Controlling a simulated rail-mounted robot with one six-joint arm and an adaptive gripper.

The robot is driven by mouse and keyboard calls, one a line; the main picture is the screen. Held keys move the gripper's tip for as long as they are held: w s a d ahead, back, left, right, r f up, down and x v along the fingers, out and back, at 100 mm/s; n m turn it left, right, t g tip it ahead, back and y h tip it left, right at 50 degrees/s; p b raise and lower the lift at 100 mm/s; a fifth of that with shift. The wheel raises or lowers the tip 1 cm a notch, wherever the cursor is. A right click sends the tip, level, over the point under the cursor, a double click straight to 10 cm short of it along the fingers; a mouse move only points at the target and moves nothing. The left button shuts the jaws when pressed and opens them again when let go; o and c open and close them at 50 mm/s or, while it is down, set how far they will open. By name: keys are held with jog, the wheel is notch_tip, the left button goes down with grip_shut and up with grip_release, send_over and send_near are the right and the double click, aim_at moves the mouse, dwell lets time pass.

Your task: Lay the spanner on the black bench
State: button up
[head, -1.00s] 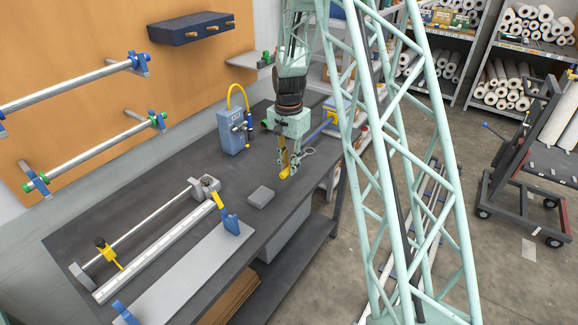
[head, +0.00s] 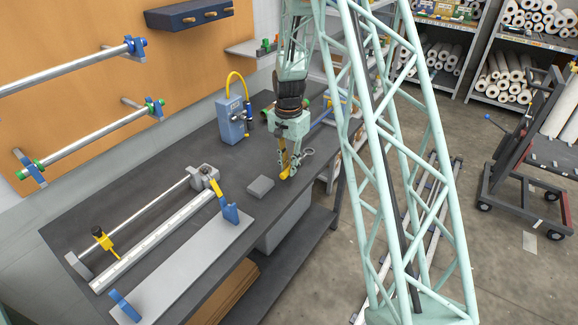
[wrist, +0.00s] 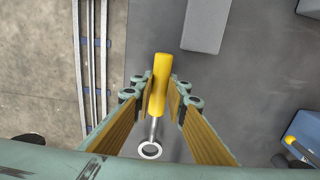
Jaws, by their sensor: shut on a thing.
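The spanner has a yellow handle (wrist: 161,85) and a metal ring end (wrist: 150,150). My gripper (head: 287,165) is shut on the yellow handle. In the wrist view the handle lies between the fingertips (wrist: 160,95), with the ring end towards the palm. In the head view the ring (head: 308,153) shows just right of the fingers. The spanner is over the black bench (head: 235,165) near its right-hand edge, low and close to the top. I cannot tell whether it touches the bench.
A grey block (head: 261,186) lies on the bench just left of my gripper. A blue box with a yellow hose (head: 231,121) stands behind. A rail fixture (head: 155,230) fills the front left. The bench edge and floor (wrist: 45,60) are close by.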

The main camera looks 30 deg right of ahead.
jog(key=shift+f+b, duration=0.75)
jog(key=shift+f, duration=0.55)
jog(key=shift+f+b, duration=0.3)
jog(key=shift+f, duration=0.15)
jog(key=o, duration=1)
jog(key=shift+r, duration=0.15)
notch_tip(320, 180, up, 11)
jog(key=shift+r, duration=0.35)
dwell(1.2)
